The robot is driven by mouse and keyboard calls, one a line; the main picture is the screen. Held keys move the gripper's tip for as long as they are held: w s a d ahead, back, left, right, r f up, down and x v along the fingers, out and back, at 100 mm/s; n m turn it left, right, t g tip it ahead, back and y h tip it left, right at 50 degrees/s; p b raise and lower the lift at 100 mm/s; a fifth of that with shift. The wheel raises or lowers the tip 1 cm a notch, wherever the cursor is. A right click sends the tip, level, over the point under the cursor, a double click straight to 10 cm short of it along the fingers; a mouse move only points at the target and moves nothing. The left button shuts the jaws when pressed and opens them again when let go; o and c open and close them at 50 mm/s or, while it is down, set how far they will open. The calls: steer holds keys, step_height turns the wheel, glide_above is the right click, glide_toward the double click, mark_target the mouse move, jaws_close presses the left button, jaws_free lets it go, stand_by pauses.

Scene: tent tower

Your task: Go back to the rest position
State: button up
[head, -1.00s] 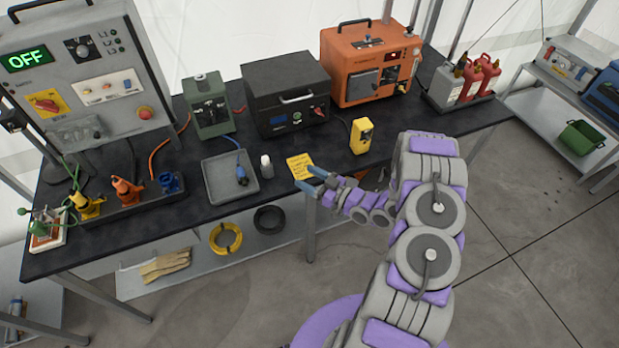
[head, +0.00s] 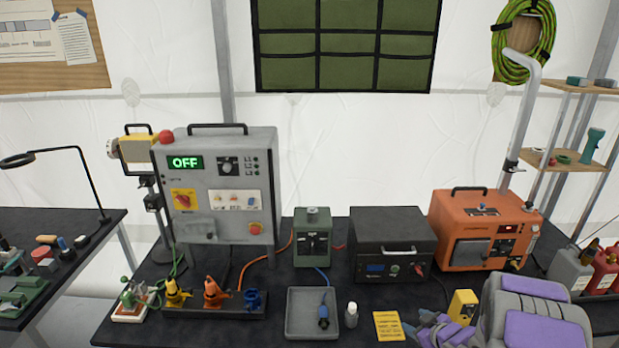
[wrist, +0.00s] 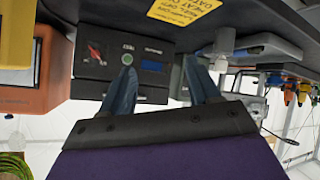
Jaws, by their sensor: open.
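My arm reaches in from the lower right of the head view, its grey and purple links partly cut off by the bottom edge. My gripper (wrist: 161,82) is open and empty in the wrist view, with its two blue-grey fingers apart. In that view, which looks upside down, the fingers point toward the black box (wrist: 105,62).
The black bench holds a control panel (head: 222,200) reading OFF, a green box (head: 312,240), a black box (head: 392,245), an orange unit (head: 485,230), a grey tray (head: 290,328) with a blue connector, and a white bottle (head: 351,315). Red bottles (head: 605,270) stand at right.

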steer(key=s+r+m+g+h, duration=0.5)
steer(key=s+r+h, duration=0.1)
steer(key=s+r, duration=0.8)
steer(key=s+a+r+g+y, duration=0.1)
steer(key=s+a+r+g, duration=0.1)
steer(key=s+a, duration=0.3)
steer(key=s+a+r+m+g+y, duration=0.1)
steer(key=s+a+r+g, duration=0.2)
steer(key=s, duration=1.1)
steer(key=s+a+r+m+g+y, duration=0.1)
steer(key=s+a+r+g, duration=0.1)
steer(key=s+a, duration=0.7)
steer(key=shift+s+a+r+b, duration=0.2)
steer(key=shift+s+r+b, duration=0.2)
steer(key=shift+s+b, duration=0.05)
steer(key=shift+c, duration=0.2)
